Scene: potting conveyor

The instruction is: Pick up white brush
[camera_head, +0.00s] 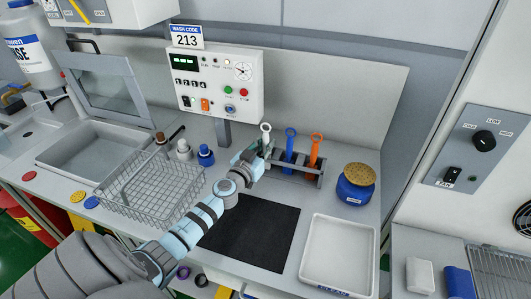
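The white brush (265,128) stands upright at the left end of a grey rack (302,177), its ringed handle top showing. Its lower part is hidden by my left gripper (262,149). The blue brush (290,142) and the orange brush (314,150) stand to its right in the same rack. My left gripper reaches in from the lower left, its fingertips at or right beside the white handle below the ring. Whether the fingers are closed on it is too small to tell. I do not see my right gripper.
A wire basket (150,205) and small bottles (206,156) stand left of my arm. A black mat (262,240) lies in front of the rack, with a white tray (340,245) to its right. A blue jar (354,190) stands right of the rack. A control box (213,85) rises behind.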

